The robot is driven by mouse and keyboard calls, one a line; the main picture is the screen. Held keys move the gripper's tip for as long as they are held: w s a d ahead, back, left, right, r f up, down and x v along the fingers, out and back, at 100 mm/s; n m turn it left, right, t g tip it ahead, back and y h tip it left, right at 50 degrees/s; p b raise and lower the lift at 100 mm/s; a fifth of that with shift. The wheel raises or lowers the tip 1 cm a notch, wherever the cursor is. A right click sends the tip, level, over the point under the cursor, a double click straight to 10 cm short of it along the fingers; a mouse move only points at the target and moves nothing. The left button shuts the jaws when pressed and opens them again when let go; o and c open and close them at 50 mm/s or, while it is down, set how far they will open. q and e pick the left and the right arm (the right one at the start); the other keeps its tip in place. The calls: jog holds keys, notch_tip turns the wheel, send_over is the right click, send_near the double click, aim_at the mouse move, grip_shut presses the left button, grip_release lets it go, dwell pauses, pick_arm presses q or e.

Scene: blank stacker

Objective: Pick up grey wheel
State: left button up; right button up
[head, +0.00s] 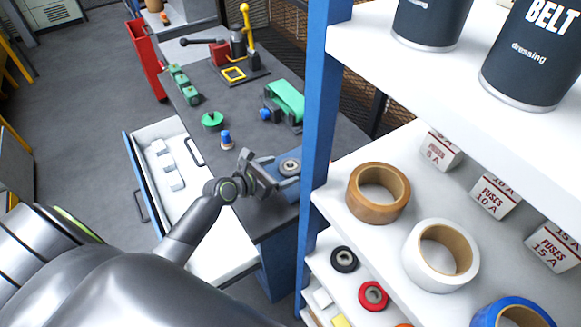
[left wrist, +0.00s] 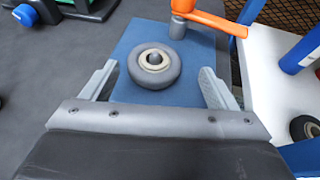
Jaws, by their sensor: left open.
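The grey wheel (left wrist: 155,65) lies flat on a blue plate (left wrist: 128,42) in the left wrist view, with a pale hub and a darker centre. It also shows in the head view (head: 290,166) at the right edge of the dark bench, just left of the blue shelf post. My left gripper (left wrist: 160,85) is open, with one finger on each side of the wheel and gaps between fingers and wheel. In the head view the left gripper (head: 262,172) is just left of the wheel. My right gripper is not in view.
An orange-handled tool (left wrist: 205,20) stands just beyond the wheel. The blue post (head: 318,110) and shelves with tape rolls (head: 378,193) rise close on the right. A black wheel (head: 344,259) and a red wheel (head: 373,296) lie on a lower shelf. A drawer (head: 150,135) stands open.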

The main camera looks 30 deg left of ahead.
aim_at(290, 167)
pick_arm(q)
jog(key=shift+x, duration=2.65)
jog(key=shift+a+f, duration=0.1)
jog(key=shift+a, duration=0.05)
jog(key=c, duration=0.9)
